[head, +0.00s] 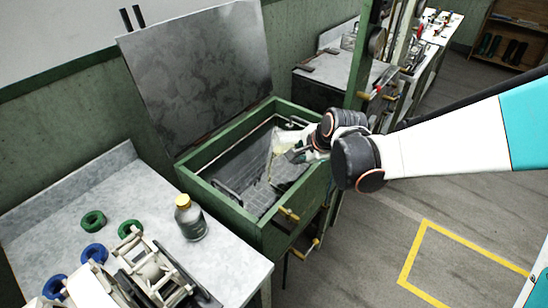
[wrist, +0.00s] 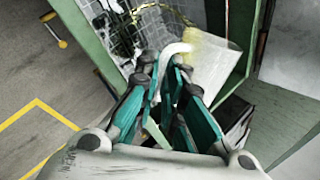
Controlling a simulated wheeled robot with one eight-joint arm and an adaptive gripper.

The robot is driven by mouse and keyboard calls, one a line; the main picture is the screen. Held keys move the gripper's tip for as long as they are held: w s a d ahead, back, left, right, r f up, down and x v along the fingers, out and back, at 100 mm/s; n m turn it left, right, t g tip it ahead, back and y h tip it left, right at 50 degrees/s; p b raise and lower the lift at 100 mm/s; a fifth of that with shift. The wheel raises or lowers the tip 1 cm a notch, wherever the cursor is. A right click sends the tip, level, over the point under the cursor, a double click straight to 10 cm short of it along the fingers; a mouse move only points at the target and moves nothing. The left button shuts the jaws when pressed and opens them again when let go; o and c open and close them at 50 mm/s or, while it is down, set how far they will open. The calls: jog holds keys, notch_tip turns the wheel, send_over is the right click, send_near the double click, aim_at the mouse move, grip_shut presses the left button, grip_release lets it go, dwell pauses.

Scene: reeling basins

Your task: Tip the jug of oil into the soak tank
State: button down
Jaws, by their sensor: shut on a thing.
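The soak tank (head: 190,163) is a green-rimmed box with its grey metal lid (head: 205,75) standing open behind it. My gripper (wrist: 165,65) reaches over the tank's right side and is shut on the pale handle of the jug of oil (wrist: 218,55). The jug is whitish and translucent with a yellowish tint, and looks tilted over the tank opening. In the head view my gripper (head: 311,142) partly hides the jug (head: 284,141). I cannot tell whether oil is flowing from it.
A grey table (head: 100,190) at left holds a bottle with a gold cap (head: 190,218), green and blue rings (head: 93,220) and a white-framed device (head: 150,268). Yellow handles (head: 288,214) stick out from the tank's front. Open floor with a yellow line (head: 413,250) lies at right.

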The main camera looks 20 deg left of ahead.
aim_at(281, 153)
jog(key=shift+r+t+h, duration=0.25)
jog(key=shift+t+h, duration=0.05)
dwell(0.5)
jog(key=shift+s+a+r+n+t+h, duration=0.15)
jog(key=shift+a+r+n+t+h, duration=0.15)
jog(key=shift+t+h, duration=0.15)
dwell(0.6)
jog(key=s+a+n+t+h+b, duration=0.1)
jog(key=h, duration=0.1)
jog(key=s+a+r+n+t+h+b, duration=0.1)
jog(key=a+t+h+b, duration=0.1)
jog(key=a+n+t+h+b, duration=0.1)
jog(key=t+h+b, duration=0.1)
jog(key=shift+s+a+r, duration=0.15)
jog(key=shift+s, duration=0.25)
dwell(0.7)
dwell(0.7)
